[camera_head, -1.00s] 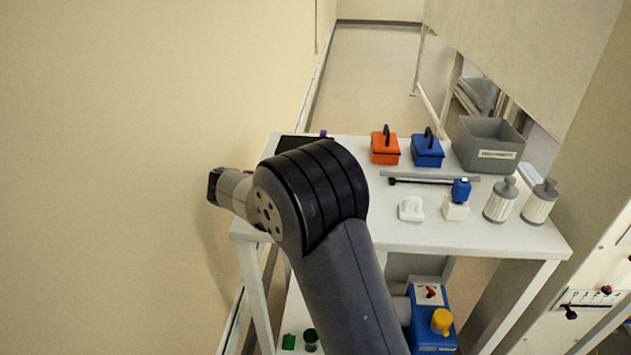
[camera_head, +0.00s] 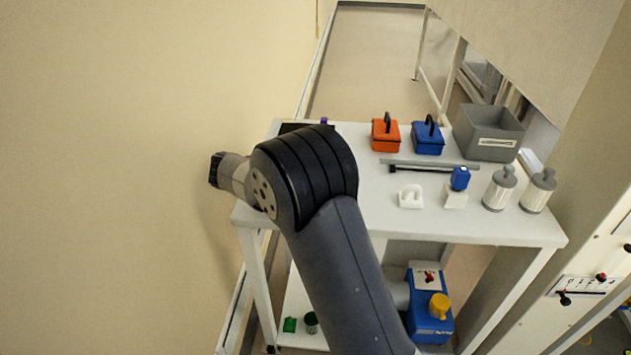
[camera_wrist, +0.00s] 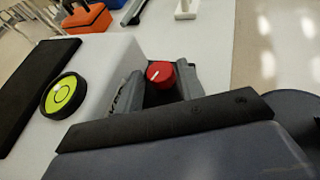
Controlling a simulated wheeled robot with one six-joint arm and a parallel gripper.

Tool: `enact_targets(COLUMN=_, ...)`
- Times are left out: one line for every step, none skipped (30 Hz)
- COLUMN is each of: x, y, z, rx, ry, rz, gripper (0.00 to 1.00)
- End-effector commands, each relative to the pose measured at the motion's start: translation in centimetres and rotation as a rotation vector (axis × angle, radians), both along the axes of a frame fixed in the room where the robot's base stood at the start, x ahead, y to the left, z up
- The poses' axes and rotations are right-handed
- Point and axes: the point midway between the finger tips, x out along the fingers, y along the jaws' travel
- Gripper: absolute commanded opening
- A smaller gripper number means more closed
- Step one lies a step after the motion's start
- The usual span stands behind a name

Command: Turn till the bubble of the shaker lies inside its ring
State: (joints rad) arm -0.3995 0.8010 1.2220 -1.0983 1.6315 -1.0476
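The shaker's pale body (camera_wrist: 112,58) shows in the wrist view, with a black plate (camera_wrist: 30,85) at its left. A round yellow-green level (camera_wrist: 64,96) in a black rim sits on it, with a thin dark ring near its middle. The bubble is too small to place against that ring. A red knob (camera_wrist: 160,74) with a white mark stands between the fingers of my gripper (camera_wrist: 162,80). The fingers appear to touch it on both sides. In the head view my arm hides the gripper and most of the shaker; only a dark edge (camera_head: 290,128) shows.
On the white table (camera_head: 440,228) stand an orange box (camera_head: 385,137), a blue box (camera_head: 427,139), a grey bin (camera_head: 486,145) and two ribbed canisters (camera_head: 500,190). A blue machine (camera_head: 428,318) is on the lower shelf. A plain wall (camera_head: 110,180) is close at left.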

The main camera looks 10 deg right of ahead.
Motion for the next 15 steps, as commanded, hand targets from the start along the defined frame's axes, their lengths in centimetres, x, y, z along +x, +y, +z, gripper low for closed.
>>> enact_targets(x=0.0, y=0.0, z=0.0, rx=0.000, ry=0.000, rz=0.000, gripper=0.37)
enact_targets(x=0.0, y=0.1, z=0.0, rx=0.000, ry=0.000, rz=0.000, gripper=0.37)
enact_targets(x=0.0, y=0.2, z=0.1, rx=0.000, ry=0.000, rz=0.001, gripper=0.37)
enact_targets(x=0.0, y=0.4, z=0.1, rx=0.000, ry=0.000, rz=0.001, gripper=0.37)
enact_targets(x=-0.1, y=0.6, z=0.2, rx=0.000, ry=0.000, rz=0.001, gripper=0.37)
enact_targets(x=-0.1, y=1.1, z=0.4, rx=0.000, ry=-0.001, rz=0.002, gripper=0.37)
enact_targets(x=-0.1, y=1.5, z=0.6, rx=0.001, ry=-0.001, rz=0.003, gripper=0.37)
enact_targets(x=-0.2, y=2.0, z=0.7, rx=0.002, ry=-0.002, rz=0.003, gripper=0.37)
enact_targets(x=-0.3, y=2.6, z=1.0, rx=0.001, ry=-0.001, rz=0.003, gripper=0.37)
enact_targets(x=-0.3, y=3.1, z=1.2, rx=0.001, ry=-0.001, rz=0.004, gripper=0.37)
enact_targets(x=-0.4, y=3.6, z=1.4, rx=0.001, ry=-0.002, rz=0.003, gripper=0.37)
enact_targets(x=-0.5, y=4.2, z=1.7, rx=0.000, ry=-0.001, rz=0.003, gripper=0.37)
enact_targets(x=-0.5, y=4.6, z=1.9, rx=0.000, ry=-0.002, rz=0.004, gripper=0.37)
enact_targets(x=-0.6, y=5.1, z=2.0, rx=0.000, ry=-0.001, rz=0.003, gripper=0.37)
enact_targets(x=-0.6, y=5.5, z=2.2, rx=0.000, ry=-0.001, rz=0.002, gripper=0.37)
